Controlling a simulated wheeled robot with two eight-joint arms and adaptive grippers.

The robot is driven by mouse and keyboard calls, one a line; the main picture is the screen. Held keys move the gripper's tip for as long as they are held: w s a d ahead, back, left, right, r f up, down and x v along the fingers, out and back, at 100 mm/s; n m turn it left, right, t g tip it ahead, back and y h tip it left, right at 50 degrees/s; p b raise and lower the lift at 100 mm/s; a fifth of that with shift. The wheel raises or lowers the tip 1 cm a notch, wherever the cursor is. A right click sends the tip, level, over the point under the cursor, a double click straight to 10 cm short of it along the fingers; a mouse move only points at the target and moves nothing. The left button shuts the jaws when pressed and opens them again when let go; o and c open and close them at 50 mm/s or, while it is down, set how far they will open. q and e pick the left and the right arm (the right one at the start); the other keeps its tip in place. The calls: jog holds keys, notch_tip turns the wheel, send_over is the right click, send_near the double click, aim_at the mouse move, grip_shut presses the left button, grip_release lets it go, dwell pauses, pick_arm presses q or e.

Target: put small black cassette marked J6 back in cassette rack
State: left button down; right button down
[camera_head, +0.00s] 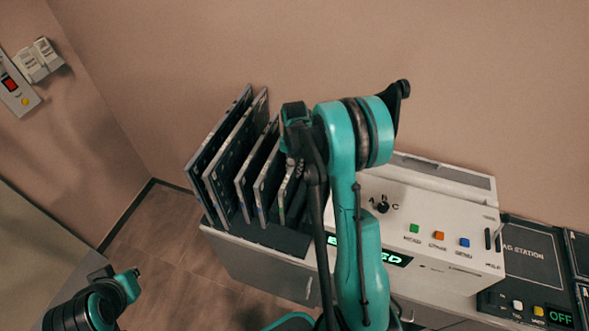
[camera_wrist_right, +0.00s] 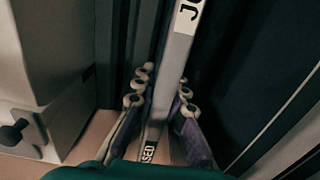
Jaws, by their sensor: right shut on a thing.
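The small black cassette (camera_head: 289,190) is the rightmost in the cassette rack (camera_head: 282,240), upright among the others. In the right wrist view its pale edge strip (camera_wrist_right: 175,75) runs between my fingers, with a partly cut-off mark beginning with J at the top. My right gripper (camera_head: 293,160) is shut on this cassette; its fingers (camera_wrist_right: 160,100) lie on both sides of the strip. The arm partly hides the cassette and the rack's right end. Whether its lower edge is fully seated cannot be seen.
Two taller cassettes (camera_head: 228,150) and smaller ones (camera_head: 256,170) stand to the left in the rack. A white console (camera_head: 440,215) with coloured buttons stands close on the right. A dark tag station panel (camera_head: 533,255) lies farther right. The wall is behind.

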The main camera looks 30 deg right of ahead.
jog(key=shift+f, duration=0.4)
jog(key=c, duration=1.5)
grip_release()
notch_tip(320, 180, up, 12)
jog(key=shift+r, duration=0.1)
notch_tip(320, 180, up, 6)
jog(key=p, duration=0.3)
jog(key=shift+p, duration=0.4)
